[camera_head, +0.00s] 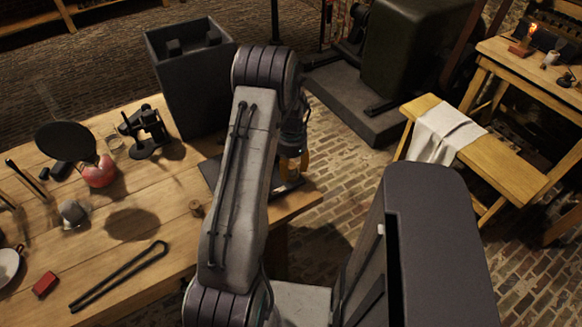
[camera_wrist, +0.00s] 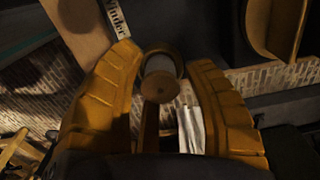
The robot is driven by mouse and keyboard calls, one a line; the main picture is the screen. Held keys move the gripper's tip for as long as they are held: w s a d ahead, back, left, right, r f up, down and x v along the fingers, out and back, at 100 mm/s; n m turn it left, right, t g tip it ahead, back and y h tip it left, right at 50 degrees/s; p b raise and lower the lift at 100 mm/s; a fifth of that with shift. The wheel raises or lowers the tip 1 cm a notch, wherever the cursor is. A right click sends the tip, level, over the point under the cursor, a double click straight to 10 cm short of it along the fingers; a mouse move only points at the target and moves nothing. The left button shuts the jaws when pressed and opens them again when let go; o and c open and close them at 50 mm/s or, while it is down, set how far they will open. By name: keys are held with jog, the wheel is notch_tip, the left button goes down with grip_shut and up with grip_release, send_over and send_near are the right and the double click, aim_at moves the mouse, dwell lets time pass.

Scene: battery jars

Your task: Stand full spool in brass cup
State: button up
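My gripper (camera_wrist: 164,58) has two ridged yellow fingers, parted on either side of a small round piece (camera_wrist: 160,87) with a tan end and a paler body behind it. This may be the spool, seen nearly end on. A dark ring surrounds its far part. I cannot tell whether the fingers touch it. In the head view my gripper (camera_head: 292,168) is low over the table's right corner, mostly hidden by my arm. I cannot make out the brass cup.
A bench with a white cloth (camera_head: 446,132) stands right, across brick floor.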

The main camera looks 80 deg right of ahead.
aim_at(291, 165)
jog(key=shift+o, duration=0.4)
jog(key=shift+r, duration=0.1)
jog(key=shift+r+p, duration=0.2)
jog(key=shift+p, duration=0.1)
notch_tip(291, 165, up, 12)
jog(key=b, duration=0.3)
jog(key=shift+w, duration=0.15)
jog(key=w+a+r+n, duration=0.3)
jog(key=w+a+n, duration=0.1)
jog(key=w+a, duration=0.35)
jog(key=w+a+r+n+t+h, duration=0.1)
jog(key=w+a+r+n, duration=0.2)
jog(key=w+a+n, duration=0.4)
jog(key=w+a+r+n, duration=0.25)
jog(key=w+a, duration=0.25)
jog(key=w, duration=0.4)
jog(key=w+a+r+n+t, duration=0.15)
jog(key=a+n, duration=0.45)
jog(key=a, duration=0.7)
jog(key=s+a+n, duration=0.2)
jog(key=a+n, duration=0.2)
jog(key=a, duration=0.2)
jog(key=s+a+f+n+t+y, duration=0.1)
jog(key=s+a+n, duration=0.1)
jog(key=a+n, duration=0.2)
jog(key=a, duration=0.3)
jog(key=shift+s, duration=0.4)
